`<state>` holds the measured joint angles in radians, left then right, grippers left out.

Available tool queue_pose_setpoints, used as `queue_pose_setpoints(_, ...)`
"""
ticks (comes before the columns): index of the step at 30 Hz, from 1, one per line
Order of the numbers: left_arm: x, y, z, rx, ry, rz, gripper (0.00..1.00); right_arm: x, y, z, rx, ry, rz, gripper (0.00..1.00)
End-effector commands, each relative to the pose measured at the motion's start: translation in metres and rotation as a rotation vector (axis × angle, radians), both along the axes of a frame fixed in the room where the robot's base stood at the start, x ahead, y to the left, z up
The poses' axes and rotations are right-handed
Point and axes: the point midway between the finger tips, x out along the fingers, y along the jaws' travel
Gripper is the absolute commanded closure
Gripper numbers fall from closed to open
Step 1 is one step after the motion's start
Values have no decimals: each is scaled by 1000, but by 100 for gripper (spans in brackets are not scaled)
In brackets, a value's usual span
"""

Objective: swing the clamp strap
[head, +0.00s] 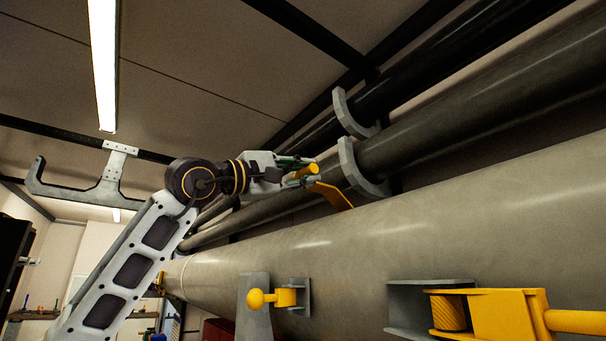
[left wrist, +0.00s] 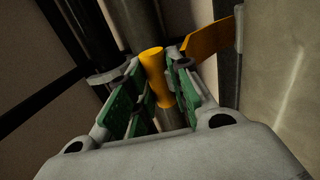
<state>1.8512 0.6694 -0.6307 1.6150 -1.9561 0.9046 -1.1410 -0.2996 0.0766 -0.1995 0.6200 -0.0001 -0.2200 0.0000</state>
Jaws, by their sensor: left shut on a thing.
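The clamp strap (head: 333,195) is a flat yellow bar beside a dark grey spar, just above the big pale spar. A yellow round grip (head: 314,168) shows at its upper end. My left gripper (head: 300,172) reaches in from the left and is shut on this grip. In the left wrist view the grip (left wrist: 152,62) stands between the green finger pads, and the flat strap (left wrist: 208,38) runs off to the right. Where grip and strap join is hidden by the fingers. My right gripper is not in view.
Grey curved cradles (head: 358,170) hold the dark spars (head: 450,125) near the strap. The big pale spar (head: 420,235) fills the lower right. A yellow ball-ended latch (head: 275,298) and a larger yellow clamp (head: 495,312) sit along it. A grey hook bracket (head: 108,178) hangs at left.

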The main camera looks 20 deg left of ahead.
Motion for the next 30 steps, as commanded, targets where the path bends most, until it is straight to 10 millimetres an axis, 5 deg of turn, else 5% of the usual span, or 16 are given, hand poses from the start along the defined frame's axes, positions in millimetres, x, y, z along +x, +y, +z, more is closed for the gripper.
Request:
queue_pose_setpoints(15, -13, 10, -33, 3, 4, 0, 100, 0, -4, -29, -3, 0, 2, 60)
queue_pose_setpoints(25, -14, 11, -33, 3, 4, -1, 100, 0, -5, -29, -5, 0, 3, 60)
queue_pose_setpoints(26, -14, 11, -33, 3, 4, -1, 77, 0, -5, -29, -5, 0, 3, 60)
queue_pose_setpoints(30, -14, 11, -32, 2, 4, 0, 59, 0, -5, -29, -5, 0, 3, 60)
